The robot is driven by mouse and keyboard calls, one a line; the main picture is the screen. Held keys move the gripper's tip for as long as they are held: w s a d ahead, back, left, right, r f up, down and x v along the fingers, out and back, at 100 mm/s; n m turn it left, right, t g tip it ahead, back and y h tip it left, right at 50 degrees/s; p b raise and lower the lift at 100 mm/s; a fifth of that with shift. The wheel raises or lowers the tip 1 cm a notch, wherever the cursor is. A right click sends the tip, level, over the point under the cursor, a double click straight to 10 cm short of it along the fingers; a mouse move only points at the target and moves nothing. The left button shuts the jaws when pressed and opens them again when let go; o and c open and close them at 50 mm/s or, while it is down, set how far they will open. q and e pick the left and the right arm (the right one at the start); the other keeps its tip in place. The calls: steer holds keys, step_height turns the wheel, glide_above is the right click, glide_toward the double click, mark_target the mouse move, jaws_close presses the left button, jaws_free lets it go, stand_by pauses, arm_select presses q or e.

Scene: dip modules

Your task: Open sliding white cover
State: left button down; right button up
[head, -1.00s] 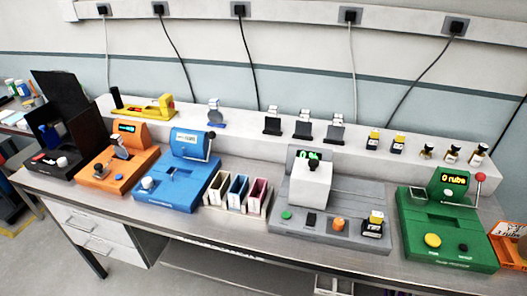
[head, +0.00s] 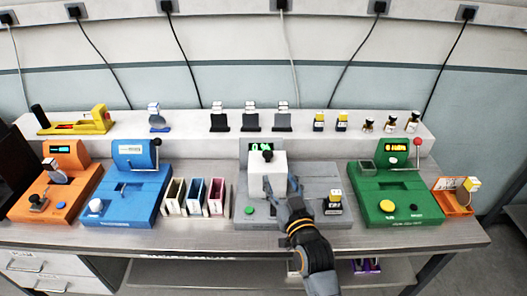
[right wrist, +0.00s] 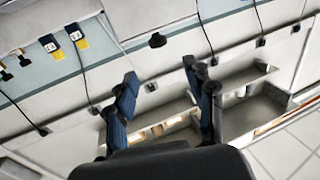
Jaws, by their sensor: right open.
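The white cover (head: 262,174) is a box-like block on the grey machine (head: 238,208), with a black knob (head: 267,155) on top. It hides part of the machine. My right gripper (head: 281,186) comes up from below in the head view and overlaps the cover's right front side. I cannot tell whether it touches the cover. In the right wrist view my right gripper (right wrist: 158,72) has its two fingers spread, with nothing seen between them. A dark knob-like shape (right wrist: 157,40) shows beyond the fingertips. My left gripper is not in view.
The blue machine (head: 121,204) and orange machine (head: 62,206) stand to the left. Three slotted boxes (head: 195,196) stand beside the grey machine. The green machine (head: 390,193) is to the right. Several small modules line the white shelf (head: 190,125) behind.

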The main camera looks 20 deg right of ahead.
mark_target(269, 155)
steer(key=w, duration=0.3)
steer(key=w+p, duration=0.1)
steer(key=w, duration=0.3)
steer(key=w+p, duration=0.1)
steer(key=w, duration=0.3)
steer(key=shift+w+d, duration=0.15)
steer(key=shift+d, duration=0.1)
steer(key=shift+w+p, duration=0.3)
steer(key=shift+w, duration=0.5)
jaws_close()
steer(key=shift+f, duration=0.1)
